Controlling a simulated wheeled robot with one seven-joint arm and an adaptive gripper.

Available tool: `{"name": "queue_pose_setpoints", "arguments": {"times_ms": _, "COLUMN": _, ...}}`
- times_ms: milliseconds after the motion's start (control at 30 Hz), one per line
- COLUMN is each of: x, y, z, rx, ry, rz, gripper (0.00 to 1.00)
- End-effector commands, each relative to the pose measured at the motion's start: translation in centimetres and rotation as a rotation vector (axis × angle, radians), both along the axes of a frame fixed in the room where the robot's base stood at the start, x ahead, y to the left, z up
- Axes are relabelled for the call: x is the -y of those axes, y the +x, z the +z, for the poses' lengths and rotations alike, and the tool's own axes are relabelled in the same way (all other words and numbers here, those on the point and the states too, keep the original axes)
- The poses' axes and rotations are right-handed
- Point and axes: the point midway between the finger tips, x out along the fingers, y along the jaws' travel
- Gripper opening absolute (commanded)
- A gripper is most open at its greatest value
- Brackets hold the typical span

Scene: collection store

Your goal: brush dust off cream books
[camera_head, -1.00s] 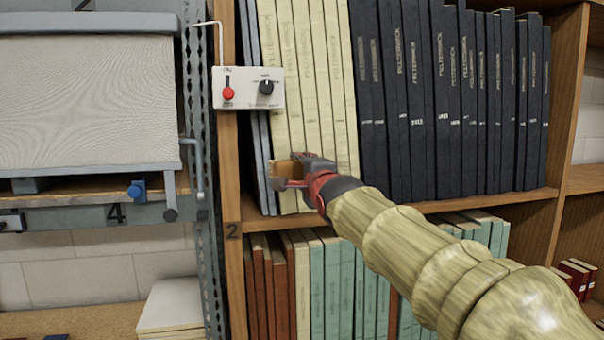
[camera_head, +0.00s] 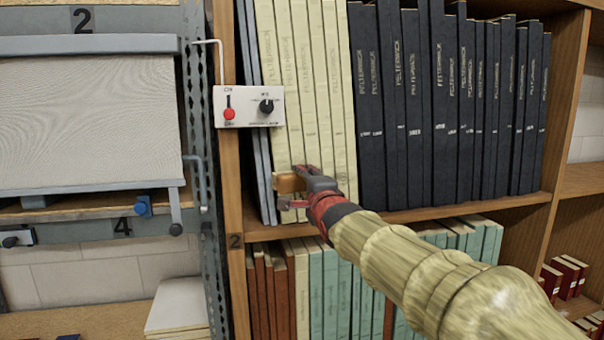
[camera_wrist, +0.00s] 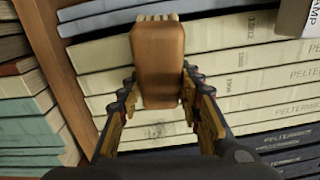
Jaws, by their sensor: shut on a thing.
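Several cream books (camera_head: 302,90) stand upright in a row on the upper shelf, with dark lettering on their spines. They also show in the wrist view (camera_wrist: 235,62), lying sideways in the picture. My gripper (camera_head: 291,194) is shut on a brush with a brown wooden body (camera_head: 289,183), in front of the lower part of the cream spines. In the wrist view the brush (camera_wrist: 158,62) sits between both fingers, with pale bristles at its far end. I cannot tell whether the bristles touch the spines. No dust is clearly visible.
Dark blue books (camera_head: 440,110) fill the shelf to the right, and thin grey-blue books (camera_head: 256,130) stand to the left. A white switch box (camera_head: 248,106) with a red lever juts out beside the upright. Green and brown books fill the shelf (camera_head: 400,214) below.

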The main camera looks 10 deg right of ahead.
Motion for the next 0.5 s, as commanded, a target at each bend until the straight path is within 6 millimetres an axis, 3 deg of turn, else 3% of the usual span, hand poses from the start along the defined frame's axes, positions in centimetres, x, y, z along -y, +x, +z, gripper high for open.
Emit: {"name": "queue_pose_setpoints", "arguments": {"times_ms": 500, "x": 0.64, "y": -0.08, "z": 0.01, "rx": -0.006, "ry": 0.001, "rz": -0.002, "gripper": 0.0}}
